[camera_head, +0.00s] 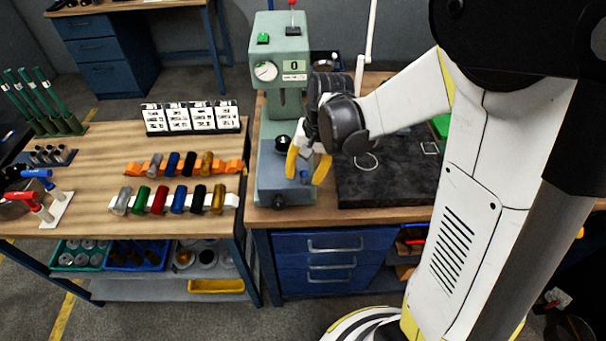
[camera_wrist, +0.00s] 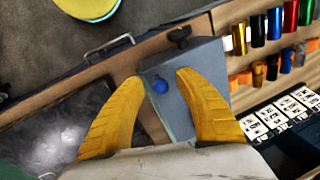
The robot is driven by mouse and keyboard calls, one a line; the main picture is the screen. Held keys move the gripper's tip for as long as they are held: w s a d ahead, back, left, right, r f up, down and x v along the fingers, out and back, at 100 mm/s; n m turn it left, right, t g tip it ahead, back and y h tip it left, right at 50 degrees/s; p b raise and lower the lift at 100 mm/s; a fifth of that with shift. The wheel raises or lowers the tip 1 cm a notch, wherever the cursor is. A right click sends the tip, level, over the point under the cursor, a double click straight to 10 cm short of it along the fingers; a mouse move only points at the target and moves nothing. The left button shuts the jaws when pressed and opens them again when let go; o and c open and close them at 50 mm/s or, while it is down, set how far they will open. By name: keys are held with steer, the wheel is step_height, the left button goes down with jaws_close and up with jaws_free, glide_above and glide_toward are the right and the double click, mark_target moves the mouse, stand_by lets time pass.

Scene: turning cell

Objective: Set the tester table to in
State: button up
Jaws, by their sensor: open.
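The tester (camera_head: 281,60) is a pale green machine with a dial and a small display reading 0. Its blue-grey table (camera_head: 268,178) lies low at its front and also shows in the wrist view (camera_wrist: 195,58). My gripper (camera_head: 307,177) has yellow fingers, open and pointing down by the table's right side.
A black mat (camera_head: 385,185) lies right of the tester. Left, a wooden bench (camera_head: 95,150) holds coloured cylinders (camera_head: 158,200) in racks and a row of white label cards (camera_head: 190,118). Blue drawers (camera_head: 335,255) are below the tester.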

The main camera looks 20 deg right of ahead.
steer(key=shift+f, duration=0.2)
jaws_close()
steer(key=w+d, duration=0.1)
steer(key=w, duration=0.2)
steer(key=w+d, duration=0.1)
steer(key=w, duration=0.2)
steer(key=w+d+b, duration=0.1)
steer(key=w, duration=0.2)
steer(key=shift+w, duration=0.15)
jaws_free()
step_height(320, 180, up, 12)
steer(key=s+d, duration=0.1)
steer(key=d, duration=0.1)
